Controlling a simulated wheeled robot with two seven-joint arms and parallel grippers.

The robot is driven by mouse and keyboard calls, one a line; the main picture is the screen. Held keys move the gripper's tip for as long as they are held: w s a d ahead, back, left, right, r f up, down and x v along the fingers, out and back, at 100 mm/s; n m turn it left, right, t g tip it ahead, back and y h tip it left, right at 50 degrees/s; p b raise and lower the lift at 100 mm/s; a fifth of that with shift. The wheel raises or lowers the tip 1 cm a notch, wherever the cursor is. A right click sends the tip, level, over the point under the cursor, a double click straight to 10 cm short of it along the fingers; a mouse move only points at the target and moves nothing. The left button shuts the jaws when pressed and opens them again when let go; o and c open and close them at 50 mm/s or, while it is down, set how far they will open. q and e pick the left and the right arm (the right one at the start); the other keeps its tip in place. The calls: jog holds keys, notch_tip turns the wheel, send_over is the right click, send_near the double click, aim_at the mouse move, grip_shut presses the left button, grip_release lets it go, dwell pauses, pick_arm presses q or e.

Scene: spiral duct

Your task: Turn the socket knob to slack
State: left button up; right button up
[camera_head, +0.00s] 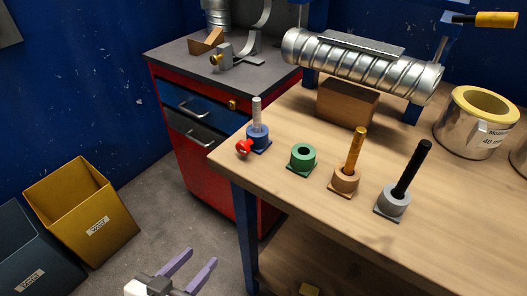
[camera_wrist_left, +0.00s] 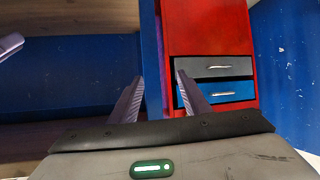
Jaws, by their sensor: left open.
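The red socket knob (camera_head: 244,147) sticks out from the side of the blue socket (camera_head: 258,139) near the table's left corner. A pale grey rod (camera_head: 257,112) stands upright in that socket. My left gripper (camera_head: 190,267) is open and empty, low in the head view, in front of the table's left edge and well apart from the knob. Its two purple fingers also show in the left wrist view (camera_wrist_left: 160,96), with nothing between them. The knob is not visible there. A purple finger tip (camera_wrist_left: 10,44), seemingly of my right gripper, shows at that view's left edge.
A green empty socket (camera_head: 302,158), an orange socket (camera_head: 345,180) with a yellow rod and a grey socket (camera_head: 393,202) with a black rod stand in a row. A spiral duct (camera_head: 360,68) lies behind. A red drawer cabinet (camera_head: 203,165) adjoins the table.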

pick_arm(q)
jog(key=w+d+r+m+t+h, duration=0.1)
jog(key=w+r+m+h, duration=0.1)
jog(key=r, duration=0.5)
jog(key=w+d+r+m+t+h, duration=0.1)
jog(key=w+r, duration=0.2)
jog(key=r, duration=0.4)
jog(key=m+t+h, duration=0.1)
jog(key=m+h, duration=0.1)
jog(key=h, duration=0.1)
send_near(241, 149)
jog(key=x, duration=0.8)
jog(key=shift+p, duration=0.35)
jog(key=shift+w+d, duration=0.25)
jog(key=shift+w, duration=0.05)
jog(key=shift+c, duration=0.4)
jog(key=c, duration=1)
jog(key=shift+o, duration=0.2)
pick_arm(e)
jog(key=shift+w+a+r, duration=0.1)
jog(key=shift+r, duration=0.2)
